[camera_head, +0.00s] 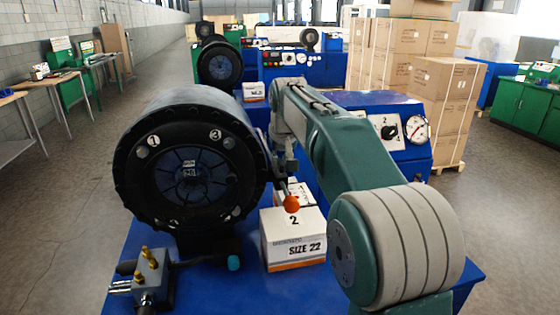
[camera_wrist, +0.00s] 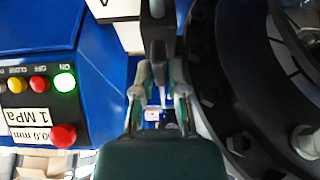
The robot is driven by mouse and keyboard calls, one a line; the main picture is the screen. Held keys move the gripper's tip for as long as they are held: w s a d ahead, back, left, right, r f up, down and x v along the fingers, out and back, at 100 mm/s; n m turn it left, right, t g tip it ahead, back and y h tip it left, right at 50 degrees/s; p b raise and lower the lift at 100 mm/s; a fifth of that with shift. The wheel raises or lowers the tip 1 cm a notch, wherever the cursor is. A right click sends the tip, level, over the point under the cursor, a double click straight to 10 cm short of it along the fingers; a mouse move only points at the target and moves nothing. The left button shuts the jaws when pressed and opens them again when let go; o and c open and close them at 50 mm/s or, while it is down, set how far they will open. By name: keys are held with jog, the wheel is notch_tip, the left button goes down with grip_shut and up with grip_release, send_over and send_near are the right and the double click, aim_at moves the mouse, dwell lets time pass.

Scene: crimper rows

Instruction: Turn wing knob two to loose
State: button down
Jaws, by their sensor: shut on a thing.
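The black round crimper head (camera_head: 190,165) stands at the left of the blue table, with plates 1 (camera_head: 153,141) and 3 (camera_head: 215,135) by round fittings on its face. More fittings sit low on the face, their labels unreadable. I cannot tell which part is wing knob two. My gripper (camera_head: 288,166) is at the head's right side, small and partly hidden by my arm. In the wrist view my gripper (camera_wrist: 161,78) is closed about a dark narrow part (camera_wrist: 157,32) beside the black ring (camera_wrist: 215,95). Whether this is a knob or a lever is unclear.
An orange ball (camera_head: 291,203) on a lever is just below my gripper. A white box marked 2 and SIZE 22 (camera_head: 290,245) stands below it. A blue panel with a gauge (camera_head: 416,130) is behind my arm. A brass-fitted block (camera_head: 150,275) lies front left.

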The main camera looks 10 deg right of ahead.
jog(key=shift+f, duration=0.1)
jog(key=c, duration=0.7)
grip_release()
jog(key=shift+a, duration=0.1)
jog(key=v, duration=1.2)
jog(key=shift+w, duration=0.15)
